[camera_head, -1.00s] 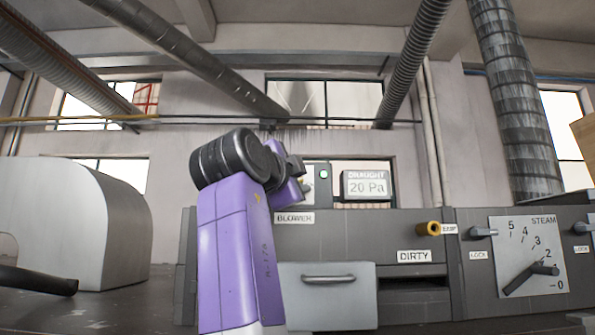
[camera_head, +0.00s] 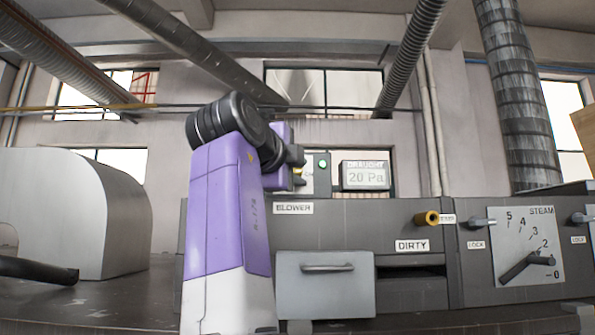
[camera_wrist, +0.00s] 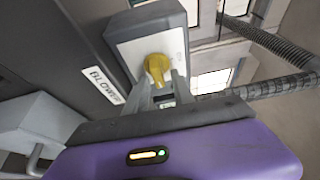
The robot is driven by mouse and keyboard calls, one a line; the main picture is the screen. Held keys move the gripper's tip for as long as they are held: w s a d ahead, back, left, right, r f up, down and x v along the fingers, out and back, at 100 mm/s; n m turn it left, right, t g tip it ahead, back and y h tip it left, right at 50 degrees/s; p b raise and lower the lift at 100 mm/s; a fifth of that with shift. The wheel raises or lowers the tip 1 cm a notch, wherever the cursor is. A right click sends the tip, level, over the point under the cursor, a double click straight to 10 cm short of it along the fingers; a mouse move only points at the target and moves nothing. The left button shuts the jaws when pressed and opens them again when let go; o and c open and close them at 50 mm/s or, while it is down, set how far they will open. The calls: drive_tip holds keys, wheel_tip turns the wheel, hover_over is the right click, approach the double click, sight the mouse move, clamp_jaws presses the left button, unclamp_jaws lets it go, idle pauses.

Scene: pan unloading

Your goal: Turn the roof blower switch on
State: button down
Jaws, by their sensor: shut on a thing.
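The blower switch is a yellow knob (camera_wrist: 157,66) on a white plate (camera_wrist: 128,52) on a grey box, above the BLOWER label (camera_wrist: 103,85). My gripper (camera_wrist: 164,78) is shut on the knob, with one finger on each side of it. In the head view my gripper (camera_head: 299,167) is at the switch box, and only a bit of yellow shows between the fingers. A green lamp (camera_head: 322,164) is lit on the box. The draught display (camera_head: 366,176) beside it reads 20 Pa. The knob's exact angle is hard to tell.
Below are a grey drawer (camera_head: 326,285), a DIRTY label (camera_head: 412,246) over a dark slot, a yellow-brown knob (camera_head: 427,218) and a steam dial (camera_head: 527,246). A rounded light metal housing (camera_head: 100,215) stands at the left. Ducts run overhead.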

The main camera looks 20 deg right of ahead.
drive_tip(key=shift+f, duration=0.1)
drive_tip(key=c, duration=1.4)
unclamp_jaws()
drive_tip(key=shift+c, duration=0.2)
drive_tip(key=b+v, duration=0.3)
drive_tip(key=v, duration=0.4)
drive_tip(key=shift+s+a, duration=0.2)
drive_tip(key=shift+s, duration=0.1)
